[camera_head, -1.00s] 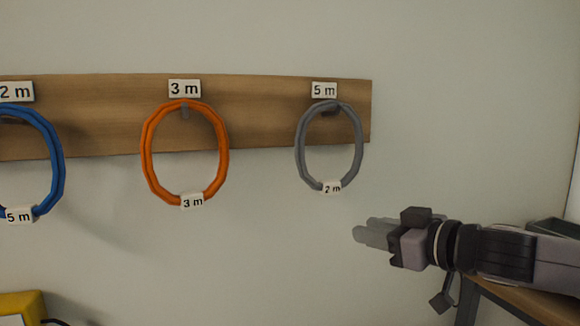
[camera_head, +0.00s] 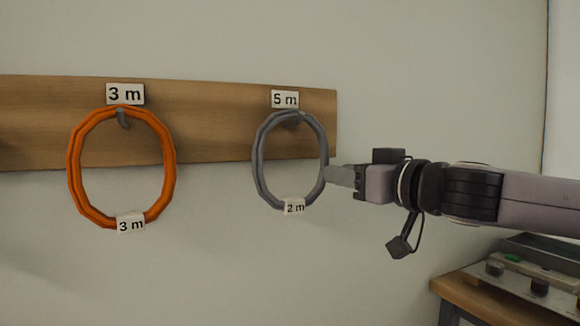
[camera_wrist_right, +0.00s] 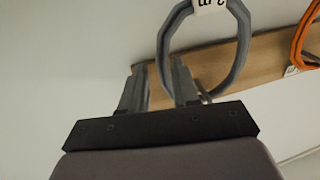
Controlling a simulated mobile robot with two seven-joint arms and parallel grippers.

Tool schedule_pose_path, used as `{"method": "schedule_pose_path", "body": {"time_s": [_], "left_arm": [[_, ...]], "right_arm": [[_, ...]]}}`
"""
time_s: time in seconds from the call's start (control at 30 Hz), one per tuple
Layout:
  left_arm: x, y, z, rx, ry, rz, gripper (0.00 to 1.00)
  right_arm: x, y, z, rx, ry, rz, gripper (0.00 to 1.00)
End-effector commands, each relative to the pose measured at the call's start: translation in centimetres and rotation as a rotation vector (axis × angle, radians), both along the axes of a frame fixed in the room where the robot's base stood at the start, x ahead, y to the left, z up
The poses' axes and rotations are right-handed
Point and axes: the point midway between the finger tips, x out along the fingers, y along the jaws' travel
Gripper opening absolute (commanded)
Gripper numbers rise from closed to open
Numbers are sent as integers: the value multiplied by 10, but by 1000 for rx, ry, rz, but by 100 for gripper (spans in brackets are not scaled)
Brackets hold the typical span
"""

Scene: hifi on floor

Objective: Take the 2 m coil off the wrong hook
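The grey coil (camera_head: 260,165) with a "2 m" tag (camera_head: 293,207) hangs on the hook (camera_head: 291,122) under the "5 m" sign (camera_head: 285,99). My right gripper (camera_head: 332,174) comes in from the right, its fingertips at the coil's right side. In the right wrist view the gripper (camera_wrist_right: 157,66) has its two fingers apart. There the grey coil (camera_wrist_right: 243,45) appears upside down, one side passing at the right-hand finger. I cannot tell whether that strand lies between the fingers or whether they touch it. My left gripper is not in view.
An orange coil (camera_head: 75,165) tagged "3 m" hangs under the "3 m" sign (camera_head: 125,94) on the same wooden board (camera_head: 210,130). A wooden bench (camera_head: 490,305) with a grey device (camera_head: 535,275) on it stands at lower right. The wall below the board is clear.

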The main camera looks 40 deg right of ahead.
Motion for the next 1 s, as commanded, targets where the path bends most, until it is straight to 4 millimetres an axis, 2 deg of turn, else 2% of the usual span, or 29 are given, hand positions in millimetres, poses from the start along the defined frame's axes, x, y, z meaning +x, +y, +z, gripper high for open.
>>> {"method": "schedule_pose_path", "body": {"time_s": [0.3, 0.5, 0.9, 0.97, 1.0], "left_arm": [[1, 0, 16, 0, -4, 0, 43], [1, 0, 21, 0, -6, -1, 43], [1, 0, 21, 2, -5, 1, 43], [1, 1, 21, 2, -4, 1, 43], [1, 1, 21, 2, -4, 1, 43]], "right_arm": [[29, 0, 10, 1, 3, 2, 30], [45, -1, 10, -1, 1, 2, 30], [51, -2, 9, -2, -1, 0, 30], [51, -2, 9, -2, -1, 1, 14], [51, -2, 9, -2, -1, 1, 1]]}}
